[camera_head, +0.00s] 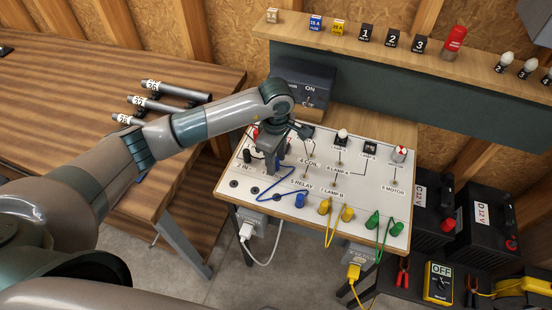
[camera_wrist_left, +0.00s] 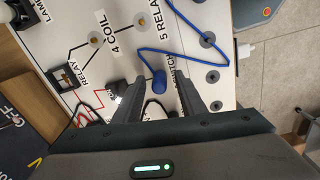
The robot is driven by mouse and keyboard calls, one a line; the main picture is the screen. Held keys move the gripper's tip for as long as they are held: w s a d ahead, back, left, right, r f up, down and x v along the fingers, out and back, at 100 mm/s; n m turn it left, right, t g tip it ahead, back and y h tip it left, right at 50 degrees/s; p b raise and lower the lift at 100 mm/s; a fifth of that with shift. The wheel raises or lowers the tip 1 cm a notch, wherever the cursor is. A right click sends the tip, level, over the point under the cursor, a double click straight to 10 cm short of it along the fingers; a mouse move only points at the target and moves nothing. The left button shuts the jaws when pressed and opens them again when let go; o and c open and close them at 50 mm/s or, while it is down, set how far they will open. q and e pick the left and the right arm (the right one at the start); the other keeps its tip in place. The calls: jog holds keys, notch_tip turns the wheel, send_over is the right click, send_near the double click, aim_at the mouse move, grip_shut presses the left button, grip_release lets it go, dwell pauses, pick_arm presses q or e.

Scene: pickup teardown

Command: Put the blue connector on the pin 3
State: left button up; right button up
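The white panel (camera_head: 322,206) carries a blue lead (camera_wrist_left: 180,52). One blue connector (camera_wrist_left: 159,80) stands between the fingers of my left gripper (camera_wrist_left: 158,98), with gaps visible on both sides. In the head view, my left gripper (camera_head: 273,165) is low over the panel's left part, open. The lead's other blue connector (camera_head: 300,200) is at the panel's front edge. A label ending in "SWITCH" is partly covered by a finger in the wrist view; no number 3 is readable on the panel, so I cannot tell which pin is 3. My right gripper is out of view.
Yellow connectors (camera_head: 324,206) and green connectors (camera_head: 372,221) stand along the panel's front edge. A dark power box (camera_head: 303,80) is behind. Grey tubes (camera_head: 165,104) lie on the wooden table at left.

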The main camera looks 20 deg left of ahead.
pick_arm(q)
jog(key=shift+r, duration=0.15)
jog(key=shift+w+r+b, duration=0.1)
jog(key=shift+r+b, duration=0.3)
jog(key=shift+r, duration=0.2)
notch_tip(320, 180, up, 16)
jog(key=b, duration=0.5)
jog(key=shift+s+f, duration=0.15)
jog(key=shift+s, duration=0.05)
